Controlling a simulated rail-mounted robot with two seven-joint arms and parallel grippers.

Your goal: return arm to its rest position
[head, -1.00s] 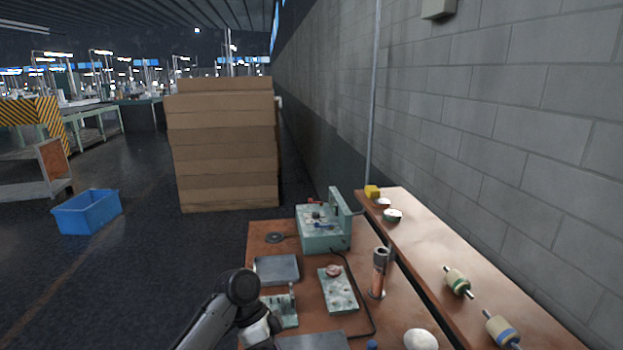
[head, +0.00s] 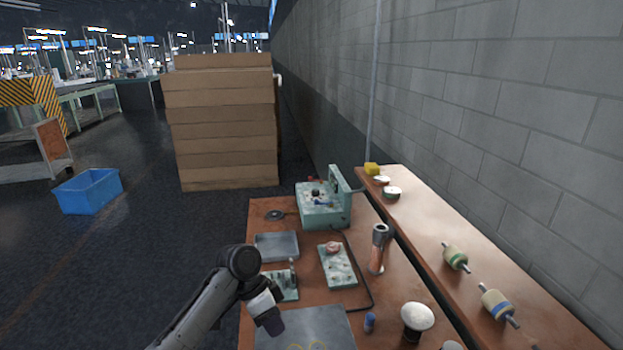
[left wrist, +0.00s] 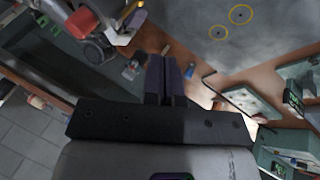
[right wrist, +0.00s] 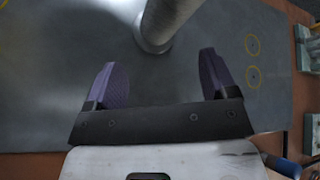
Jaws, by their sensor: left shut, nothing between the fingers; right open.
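My left arm comes in from the left in the head view, over the left edge of the wooden bench (head: 262,225). Its gripper (head: 272,322) points down above the grey plate (head: 325,325) with yellow rings. In the left wrist view the dark purple fingers of the left gripper (left wrist: 165,78) are together, with nothing between them. In the right wrist view the right gripper (right wrist: 160,78) is open and empty, its two purple fingers wide apart over a grey plate (right wrist: 60,90). The right gripper does not show in the head view.
A pale grey cylinder (right wrist: 153,30) stands just beyond the right fingers. On the bench are a green machine (head: 325,212), a metal tray (head: 277,246), a green fixture (head: 337,266), a copper-coloured cylinder (head: 378,250) and a white-topped object (head: 417,316). A shelf (head: 425,215) runs along the wall.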

